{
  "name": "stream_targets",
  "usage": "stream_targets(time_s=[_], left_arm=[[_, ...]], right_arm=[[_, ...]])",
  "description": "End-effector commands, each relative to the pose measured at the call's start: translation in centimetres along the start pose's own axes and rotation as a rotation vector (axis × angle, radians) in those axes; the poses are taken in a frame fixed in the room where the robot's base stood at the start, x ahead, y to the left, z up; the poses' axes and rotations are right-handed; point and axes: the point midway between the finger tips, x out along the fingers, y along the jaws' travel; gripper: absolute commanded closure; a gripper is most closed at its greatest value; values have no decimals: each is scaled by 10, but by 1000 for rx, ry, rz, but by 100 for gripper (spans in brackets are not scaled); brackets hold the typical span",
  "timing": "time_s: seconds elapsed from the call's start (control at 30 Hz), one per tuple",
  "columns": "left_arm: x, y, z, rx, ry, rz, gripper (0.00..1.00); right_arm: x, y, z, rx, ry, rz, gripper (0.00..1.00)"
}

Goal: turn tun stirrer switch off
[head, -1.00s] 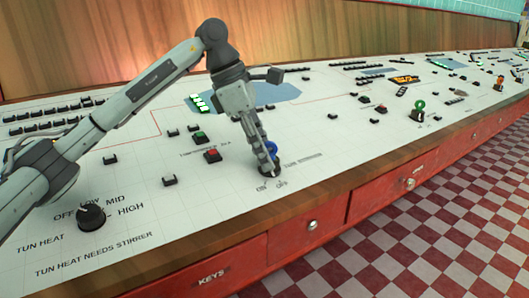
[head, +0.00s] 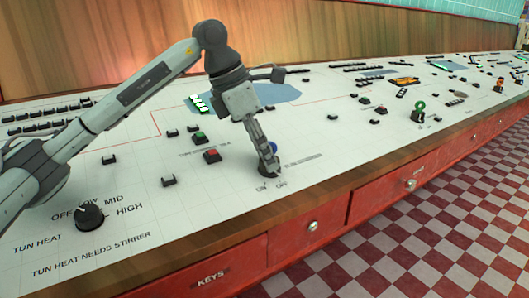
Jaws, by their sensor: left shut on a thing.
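The tun stirrer switch (head: 273,148) is a small knob with a blue part on a dark round base, with ON and OFF printed in front of it on the white panel. My left gripper (head: 270,170) points down over it and is shut on it. The fingers hide most of the switch, so I cannot tell which label it points to. My right gripper is not in view.
The black tun heat knob (head: 90,216) stands at the left front of the panel (head: 200,215). A red button (head: 212,156) and a green button (head: 199,137) lie left of my gripper. Red drawers (head: 312,232) run below the wooden front edge.

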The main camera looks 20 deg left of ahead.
Motion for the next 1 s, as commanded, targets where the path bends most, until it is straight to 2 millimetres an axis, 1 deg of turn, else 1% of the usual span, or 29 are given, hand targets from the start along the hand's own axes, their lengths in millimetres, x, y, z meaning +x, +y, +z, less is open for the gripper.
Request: stream_targets(time_s=[0.47, 0.5, 0.63, 0.67, 0.9, 1.0], left_arm=[[0, 0, 0, -9, 1, 4, 95], [0, 0, 0, -9, 1, 4, 63], [0, 0, 0, -8, 0, 4, 47], [0, 0, 0, -8, 0, 4, 45], [0, 0, 0, -7, 0, 3, 45], [-5, 0, 0, -7, -1, 4, 45]], right_arm=[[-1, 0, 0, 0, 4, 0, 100], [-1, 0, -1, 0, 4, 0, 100], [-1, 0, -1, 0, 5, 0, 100], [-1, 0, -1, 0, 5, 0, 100], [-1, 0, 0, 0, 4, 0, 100], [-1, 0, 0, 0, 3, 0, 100]])
